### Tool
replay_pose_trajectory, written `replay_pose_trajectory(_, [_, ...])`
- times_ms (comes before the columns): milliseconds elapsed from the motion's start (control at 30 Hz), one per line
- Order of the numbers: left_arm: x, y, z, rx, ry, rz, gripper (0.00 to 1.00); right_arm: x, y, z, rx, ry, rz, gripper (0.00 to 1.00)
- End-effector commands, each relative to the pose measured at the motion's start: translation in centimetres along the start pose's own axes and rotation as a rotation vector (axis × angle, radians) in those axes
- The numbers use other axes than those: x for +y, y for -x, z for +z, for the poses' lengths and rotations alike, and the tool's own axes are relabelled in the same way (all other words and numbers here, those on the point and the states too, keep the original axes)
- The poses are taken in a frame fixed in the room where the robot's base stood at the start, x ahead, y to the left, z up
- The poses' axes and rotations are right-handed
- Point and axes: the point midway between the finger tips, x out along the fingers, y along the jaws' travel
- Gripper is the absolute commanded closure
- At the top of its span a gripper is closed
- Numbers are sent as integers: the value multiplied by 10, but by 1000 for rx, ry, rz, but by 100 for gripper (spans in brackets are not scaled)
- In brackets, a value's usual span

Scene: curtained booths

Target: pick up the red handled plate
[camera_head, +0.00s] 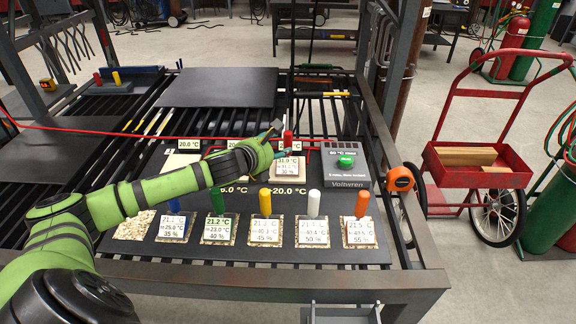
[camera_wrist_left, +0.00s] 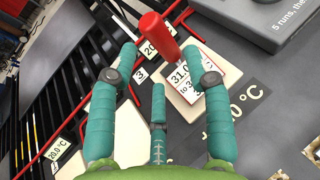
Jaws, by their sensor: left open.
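The red handled plate (camera_head: 287,168) is a pale square with a printed label and an upright red handle. It lies on the dark mat left of a grey box, and also shows in the left wrist view (camera_wrist_left: 204,63). My left gripper (camera_head: 279,141) reaches in from the left, with its fingers beside the red handle. In the left wrist view the open teal fingers (camera_wrist_left: 160,58) point toward the handle, which lies between the two outer fingers. I cannot tell whether any finger touches it. My right gripper is not in view.
Plates with blue, green (camera_head: 218,228), yellow (camera_head: 265,228), white (camera_head: 313,230) and orange (camera_head: 360,230) handles stand in a front row. A grey box (camera_head: 343,177) with a green knob is close on the right. An orange tape measure (camera_head: 400,179) is at the table's right edge.

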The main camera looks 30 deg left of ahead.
Motion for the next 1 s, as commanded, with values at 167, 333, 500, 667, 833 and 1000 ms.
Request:
replay_pose_trajectory(167, [-1,-15,1,0,4,-1,50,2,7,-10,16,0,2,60])
replay_pose_trajectory(333, [0,-31,-2,1,5,-1,50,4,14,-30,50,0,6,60])
replay_pose_trajectory(500, [2,-53,-5,-1,4,-1,50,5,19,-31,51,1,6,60])
replay_pose_trajectory(667, [2,-65,-6,-1,2,-1,50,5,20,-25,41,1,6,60])
replay_pose_trajectory(833, [2,-68,-7,0,-2,-2,50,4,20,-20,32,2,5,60])
replay_pose_trajectory(1000, [2,-67,-7,0,-1,-2,74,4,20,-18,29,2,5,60])
